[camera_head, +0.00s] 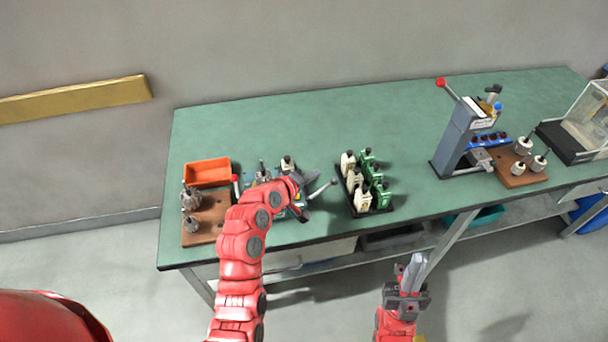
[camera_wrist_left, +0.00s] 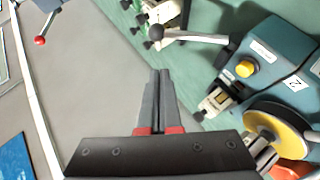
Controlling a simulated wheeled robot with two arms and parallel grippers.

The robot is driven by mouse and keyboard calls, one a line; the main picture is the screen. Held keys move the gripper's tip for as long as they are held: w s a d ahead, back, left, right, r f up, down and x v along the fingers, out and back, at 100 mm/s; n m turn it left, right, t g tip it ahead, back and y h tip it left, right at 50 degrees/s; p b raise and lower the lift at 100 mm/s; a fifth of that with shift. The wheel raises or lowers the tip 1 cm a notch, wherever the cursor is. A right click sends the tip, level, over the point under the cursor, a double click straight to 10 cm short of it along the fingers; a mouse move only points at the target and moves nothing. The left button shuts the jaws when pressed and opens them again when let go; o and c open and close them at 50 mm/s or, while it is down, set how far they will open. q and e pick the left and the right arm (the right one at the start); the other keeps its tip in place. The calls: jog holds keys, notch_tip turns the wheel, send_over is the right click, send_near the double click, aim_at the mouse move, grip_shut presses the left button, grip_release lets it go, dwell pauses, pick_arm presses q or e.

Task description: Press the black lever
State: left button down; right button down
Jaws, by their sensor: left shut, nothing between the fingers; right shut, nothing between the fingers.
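The winding machine (camera_head: 262,174) stands on the green table, mostly hidden behind my left arm in the head view. In the left wrist view its blue-grey body (camera_wrist_left: 270,62) is at the right, with a yellow button. A silver lever with a black ball knob (camera_wrist_left: 156,32) reaches left from it. The black knob also shows in the head view (camera_head: 334,181). My left gripper (camera_head: 312,178) is shut and empty beside the lever; its fingertips (camera_wrist_left: 160,73) are below the knob in the wrist picture, apart from it. My right gripper (camera_head: 415,262) is shut and empty, in front of the table.
A black tray (camera_head: 375,210) of white and green parts stands right of the machine. An orange bin (camera_head: 207,171) and a brown block (camera_head: 206,228) with metal parts are at the left. A grey press (camera_head: 455,140) with a red-knobbed lever is further right. The table between tray and press is clear.

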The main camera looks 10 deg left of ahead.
aim_at(321, 190)
pick_arm(q)
jog(key=d+f, duration=0.1)
jog(key=d+f+p, duration=0.1)
jog(key=d, duration=0.1)
jog(key=shift+w+d, duration=0.1)
dwell(0.3)
